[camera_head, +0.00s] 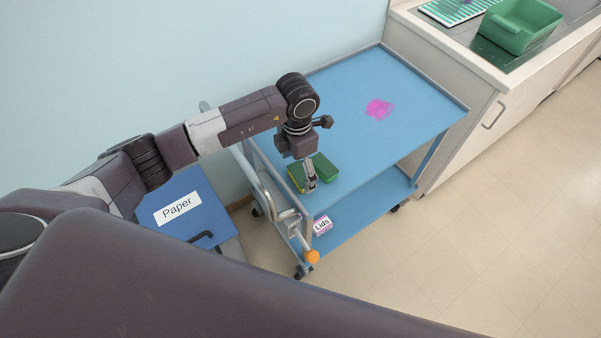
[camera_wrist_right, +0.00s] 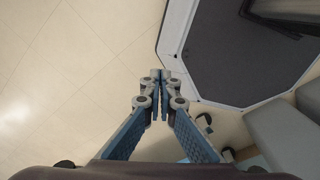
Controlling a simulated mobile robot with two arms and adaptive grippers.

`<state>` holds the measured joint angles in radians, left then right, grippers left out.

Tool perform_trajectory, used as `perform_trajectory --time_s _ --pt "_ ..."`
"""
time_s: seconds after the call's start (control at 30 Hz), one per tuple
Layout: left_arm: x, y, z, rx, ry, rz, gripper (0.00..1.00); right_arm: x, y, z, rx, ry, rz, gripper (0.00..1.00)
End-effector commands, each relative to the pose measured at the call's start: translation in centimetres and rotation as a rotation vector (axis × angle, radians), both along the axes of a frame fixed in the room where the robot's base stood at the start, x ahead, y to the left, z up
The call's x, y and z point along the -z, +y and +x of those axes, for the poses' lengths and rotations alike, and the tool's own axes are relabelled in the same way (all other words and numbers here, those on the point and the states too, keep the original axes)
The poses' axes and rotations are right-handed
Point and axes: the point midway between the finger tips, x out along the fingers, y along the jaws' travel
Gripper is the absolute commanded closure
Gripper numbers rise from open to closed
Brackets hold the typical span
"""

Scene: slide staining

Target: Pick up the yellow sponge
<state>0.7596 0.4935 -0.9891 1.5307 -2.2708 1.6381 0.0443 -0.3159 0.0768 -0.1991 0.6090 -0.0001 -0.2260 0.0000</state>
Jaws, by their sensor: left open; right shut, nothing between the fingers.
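The yellow sponge (camera_head: 296,178) lies on the blue top of the cart (camera_head: 400,88), near its left end. A green part (camera_head: 326,168) shows just right of it, and my gripper hides the middle. My left gripper (camera_head: 310,186) is open and points down over the sponge. I cannot tell whether its fingers touch the sponge. My right gripper (camera_wrist_right: 160,75) is shut and empty in the right wrist view, above the floor and away from the cart.
A pink stain (camera_head: 379,109) marks the cart top. A box labelled Lids (camera_head: 322,225) is on the lower shelf. A blue bin labelled Paper (camera_head: 180,205) stands left of the cart. A counter with a green basin (camera_head: 520,25) is at the right. Floor is clear at right.

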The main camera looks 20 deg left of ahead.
Motion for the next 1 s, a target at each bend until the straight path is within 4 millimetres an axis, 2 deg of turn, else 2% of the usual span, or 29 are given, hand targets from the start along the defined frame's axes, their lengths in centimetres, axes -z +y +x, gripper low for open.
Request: perform_trajectory --time_s 0.07,0.13,0.23,0.4,0.57,0.83,1.0 --pt "0.8 0.0 0.0 -0.002 0.005 -0.001 0.18 -1.1 -0.4 -1.1 -0.002 0.013 -0.005 1.0" --pt "1.8 0.0 0.0 -0.002 0.005 -0.001 0.18 -1.5 -0.6 -1.1 -0.002 0.013 -0.006 1.0" --pt "3.1 0.0 0.1 -0.001 0.003 -0.002 0.18 -1.7 -0.5 0.4 -0.003 -0.007 -0.006 1.0" --pt "3.9 0.1 0.2 0.0 0.001 -0.001 0.18 -2.1 -0.2 3.8 -0.003 -0.058 0.001 1.0" --pt "3.9 0.0 0.2 0.0 0.0 -0.001 0.18 -2.0 -0.2 3.9 -0.003 -0.058 0.0 1.0" --pt "3.9 0.0 0.2 0.0 0.0 -0.001 0.48 -1.8 -0.2 1.5 -0.003 -0.024 -0.001 1.0" --pt "3.9 0.0 0.2 0.0 -0.001 -0.002 0.5 -1.8 0.0 1.2 -0.002 -0.019 0.001 1.0"
